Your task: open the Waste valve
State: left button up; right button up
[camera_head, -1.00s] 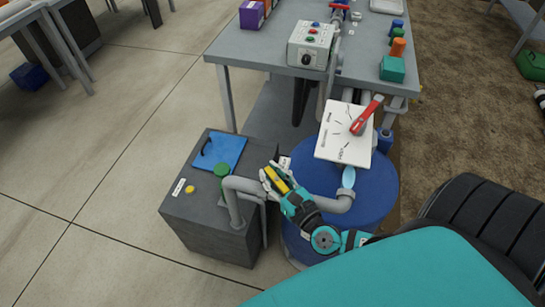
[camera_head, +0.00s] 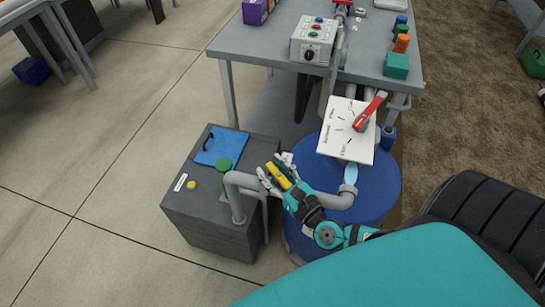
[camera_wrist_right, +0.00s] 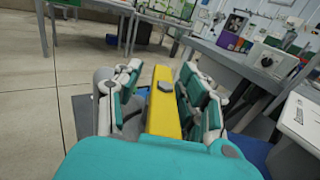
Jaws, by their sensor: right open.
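My right gripper (camera_head: 279,173) is at the grey pipe (camera_head: 245,181) above the blue drum (camera_head: 378,190). Its fingers are open, with a yellow lever-like bar (camera_head: 284,171) between them. In the right wrist view the yellow bar (camera_wrist_right: 164,105), with a hex bolt on it, lies between the spread fingers (camera_wrist_right: 165,85), with a gap visible on the right. No readable label marks the bar as the Waste valve. My left gripper is not in view.
Floor at left is open.

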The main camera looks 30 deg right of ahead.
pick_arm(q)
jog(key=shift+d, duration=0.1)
pick_arm(e)
jog(key=s, duration=1.2)
jog(key=shift+d, duration=0.4)
